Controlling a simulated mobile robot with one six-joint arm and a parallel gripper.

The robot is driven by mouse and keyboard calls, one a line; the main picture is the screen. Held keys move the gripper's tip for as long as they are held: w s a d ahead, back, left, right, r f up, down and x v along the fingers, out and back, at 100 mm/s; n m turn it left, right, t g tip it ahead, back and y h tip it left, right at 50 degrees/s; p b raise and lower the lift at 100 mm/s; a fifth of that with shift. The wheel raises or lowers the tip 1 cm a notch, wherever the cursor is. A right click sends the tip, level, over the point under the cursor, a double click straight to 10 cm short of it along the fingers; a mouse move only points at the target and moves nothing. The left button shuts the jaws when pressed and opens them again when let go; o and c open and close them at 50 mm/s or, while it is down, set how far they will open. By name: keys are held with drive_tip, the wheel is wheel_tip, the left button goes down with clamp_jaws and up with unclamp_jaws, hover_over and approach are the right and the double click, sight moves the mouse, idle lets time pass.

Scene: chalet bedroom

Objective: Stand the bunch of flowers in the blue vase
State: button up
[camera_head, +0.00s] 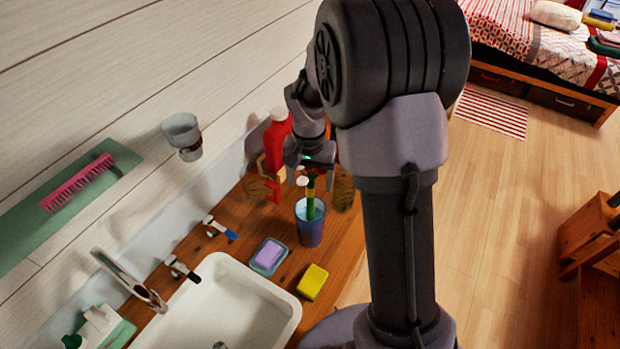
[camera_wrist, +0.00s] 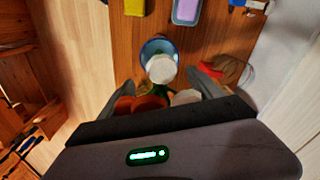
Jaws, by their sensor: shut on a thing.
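The blue vase (camera_head: 309,232) stands upright on the wooden counter. My gripper (camera_head: 309,164) is above it, shut on the bunch of flowers (camera_head: 310,206). The bunch's green stems point down and their lower part shows at the vase mouth; how deep they reach I cannot tell. In the wrist view, a white bloom (camera_wrist: 162,69) lies between my fingers, in front of the vase's blue rim (camera_wrist: 146,48). Orange-brown blooms (camera_wrist: 148,104) show closer to the palm. My arm and gripper hide part of the bunch in the head view.
A red bottle (camera_head: 276,142) and a brown jar (camera_head: 343,190) stand close to the vase. A soap dish (camera_head: 268,256), a yellow sponge (camera_head: 312,282) and the white sink (camera_head: 240,300) are nearer. The wall is at left; open floor (camera_head: 500,210) is at right.

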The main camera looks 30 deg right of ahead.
drive_tip(key=shift+f+b, duration=0.5)
drive_tip(key=shift+f, duration=0.15)
drive_tip(key=o, duration=1.5)
drive_tip(key=shift+c, duration=0.2)
drive_tip(key=shift+r, duration=0.1)
drive_tip(key=shift+s+a+r+p, duration=0.1)
drive_tip(key=shift+r+p, duration=1.75)
drive_tip(key=shift+r, duration=0.65)
drive_tip(key=shift+s+a+r+p, duration=0.1)
drive_tip(key=shift+r+p, duration=1.75)
drive_tip(key=shift+r, duration=0.65)
drive_tip(key=shift+f, duration=0.1)
